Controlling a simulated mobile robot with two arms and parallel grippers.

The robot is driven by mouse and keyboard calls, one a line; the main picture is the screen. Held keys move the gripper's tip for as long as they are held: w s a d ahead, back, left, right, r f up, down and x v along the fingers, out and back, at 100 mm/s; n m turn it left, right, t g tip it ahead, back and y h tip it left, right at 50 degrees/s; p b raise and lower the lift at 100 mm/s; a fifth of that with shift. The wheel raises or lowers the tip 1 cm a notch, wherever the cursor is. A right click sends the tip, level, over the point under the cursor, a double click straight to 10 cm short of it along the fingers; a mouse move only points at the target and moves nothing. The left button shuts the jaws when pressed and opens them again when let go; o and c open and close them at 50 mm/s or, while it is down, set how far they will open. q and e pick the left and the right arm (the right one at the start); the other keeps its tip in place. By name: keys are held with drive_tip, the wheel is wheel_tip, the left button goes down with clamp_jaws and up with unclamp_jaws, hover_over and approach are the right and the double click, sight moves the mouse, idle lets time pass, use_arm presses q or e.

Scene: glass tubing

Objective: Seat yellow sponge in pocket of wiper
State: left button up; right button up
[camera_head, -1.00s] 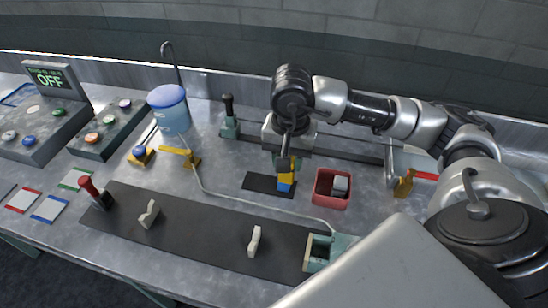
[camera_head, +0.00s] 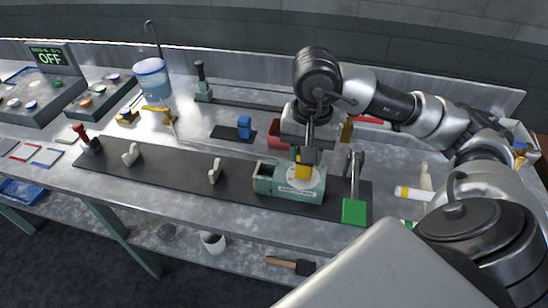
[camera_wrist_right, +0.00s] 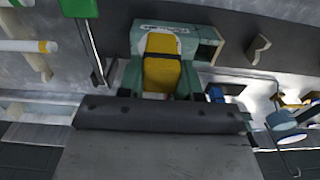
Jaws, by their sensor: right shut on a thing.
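My right gripper (camera_head: 308,157) is shut on the yellow sponge (camera_head: 303,173) and points down over the wiper (camera_head: 263,185). The wiper is a pale green box with a label on its front, at the right part of the dark strip. In the right wrist view the yellow sponge (camera_wrist_right: 162,66) lies over the white-topped part of the wiper (camera_wrist_right: 206,40), between the fingers (camera_wrist_right: 160,92). I cannot tell whether the sponge is inside the pocket or just above it; the gripper hides part of it. My left gripper is not in view.
A blue block (camera_head: 245,126) stands on a small black mat (camera_head: 222,132). A lever with a green block (camera_head: 354,212) stands right of the wiper.

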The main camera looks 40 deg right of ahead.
drive_tip(key=w+a+f+p, duration=0.1)
drive_tip(key=w+f, duration=0.1)
drive_tip(key=w, duration=0.3)
drive_tip(key=p, duration=0.2)
hover_over(267, 162)
drive_tip(key=s+a, duration=0.1)
drive_tip(key=s, duration=0.1)
wheel_tip(267, 162, down, 4)
wheel_tip(267, 162, down, 4)
drive_tip(key=shift+w+a+r+p, duration=0.15)
drive_tip(key=shift+r+p, duration=0.1)
drive_tip(key=shift+p, duration=0.3)
drive_tip(key=shift+f, duration=0.35)
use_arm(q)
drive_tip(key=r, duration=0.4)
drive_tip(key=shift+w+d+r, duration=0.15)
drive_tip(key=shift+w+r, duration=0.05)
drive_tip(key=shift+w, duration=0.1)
